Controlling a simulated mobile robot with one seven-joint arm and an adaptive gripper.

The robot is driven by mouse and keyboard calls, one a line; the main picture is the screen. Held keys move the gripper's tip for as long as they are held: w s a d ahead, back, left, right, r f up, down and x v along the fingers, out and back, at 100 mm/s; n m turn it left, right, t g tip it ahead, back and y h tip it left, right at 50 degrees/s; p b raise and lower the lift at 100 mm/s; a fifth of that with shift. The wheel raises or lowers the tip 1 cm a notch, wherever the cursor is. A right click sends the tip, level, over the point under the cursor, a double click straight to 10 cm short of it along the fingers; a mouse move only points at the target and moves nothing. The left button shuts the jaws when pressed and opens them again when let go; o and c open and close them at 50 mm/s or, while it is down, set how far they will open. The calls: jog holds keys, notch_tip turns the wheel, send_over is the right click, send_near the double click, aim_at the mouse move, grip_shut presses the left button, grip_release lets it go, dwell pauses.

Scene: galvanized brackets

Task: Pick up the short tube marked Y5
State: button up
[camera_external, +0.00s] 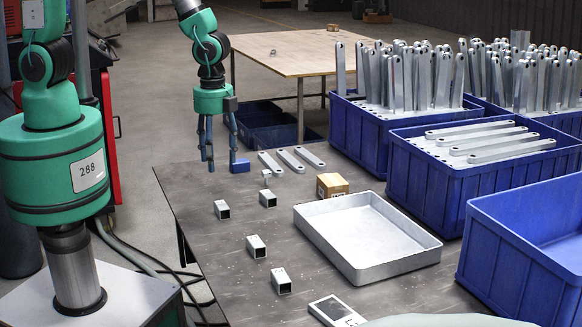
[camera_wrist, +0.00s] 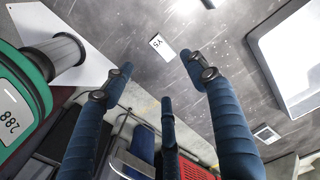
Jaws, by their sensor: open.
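The short tube marked Y5 (camera_wrist: 161,45) lies on the dark table in the wrist view, its white face and black lettering showing. In the external view several short grey tubes lie left of the tray, including one tube (camera_external: 222,210) near the table's left edge. Their marks are too small to read there, so I cannot tell which is Y5. My gripper (camera_external: 220,163) hangs fingers down above the table's far left part, open and empty. In the wrist view its blue fingers spread apart, and the Y5 tube shows past them, not touching.
A shallow metal tray (camera_external: 351,277) lies right of the tubes, with a wooden block (camera_external: 332,186) behind it. Blue bins (camera_external: 514,262) stand along the right. The table is bare between the tubes.

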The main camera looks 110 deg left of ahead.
jog(key=b, duration=0.2)
send_over(219, 206)
notch_tip(219, 206, down, 8)
jog(key=shift+s+a+f, duration=0.1)
dwell(0.4)
jog(key=shift+f+b, duration=0.8)
jog(key=shift+f, duration=1.8)
jog(key=c, duration=1.3)
jog(key=shift+r, duration=0.2)
